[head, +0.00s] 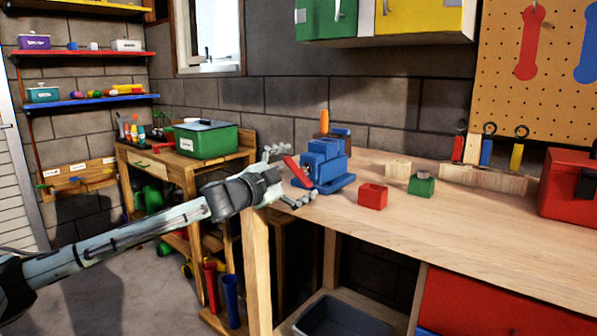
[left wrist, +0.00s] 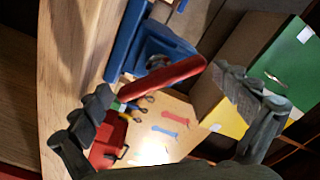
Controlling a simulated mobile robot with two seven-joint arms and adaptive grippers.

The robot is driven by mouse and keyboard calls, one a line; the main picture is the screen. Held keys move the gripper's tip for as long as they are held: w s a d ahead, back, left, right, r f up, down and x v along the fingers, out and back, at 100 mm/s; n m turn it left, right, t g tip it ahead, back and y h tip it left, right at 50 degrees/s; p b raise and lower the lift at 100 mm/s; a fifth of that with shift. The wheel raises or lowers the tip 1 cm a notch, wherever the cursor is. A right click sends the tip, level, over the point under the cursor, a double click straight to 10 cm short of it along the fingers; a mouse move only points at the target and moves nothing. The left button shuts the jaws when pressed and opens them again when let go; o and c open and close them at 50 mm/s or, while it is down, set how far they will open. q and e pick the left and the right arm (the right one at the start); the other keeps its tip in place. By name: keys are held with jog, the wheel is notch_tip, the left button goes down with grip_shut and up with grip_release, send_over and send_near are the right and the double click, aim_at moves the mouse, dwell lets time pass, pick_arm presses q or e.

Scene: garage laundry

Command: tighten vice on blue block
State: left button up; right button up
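The blue vice (head: 330,180) stands on the left end of the workbench, with its red handle (head: 297,171) slanting out to the left. The vice (left wrist: 165,42) and handle (left wrist: 172,75) also show in the left wrist view. A blue block-like shape (head: 325,147) is at the top of the vice; its matching colour makes it hard to tell from the jaws. My left gripper (head: 289,174) is at the handle, fingers spread wide. In the left wrist view the handle lies across the gap between the fingers (left wrist: 165,90); contact is not clear. My right gripper is out of view.
A red block (head: 372,196), a green block (head: 421,185) and a wooden block (head: 397,169) sit right of the vice. A red toolbox (head: 567,186) stands at the bench's right end. A green bin (head: 206,139) is on the table behind my left arm.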

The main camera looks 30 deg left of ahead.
aim_at(296, 173)
pick_arm(q)
jog(key=shift+s, duration=0.15)
jog(key=shift+s+a+f, duration=0.1)
jog(key=shift+s+f, duration=0.05)
jog(key=shift+s, duration=0.05)
jog(key=shift+s+a, duration=0.15)
jog(key=shift+s, duration=2.55)
jog(key=shift+s+a, duration=0.15)
jog(key=shift+s, duration=1.35)
jog(key=shift+s+a, duration=0.1)
jog(key=shift+s, duration=1.35)
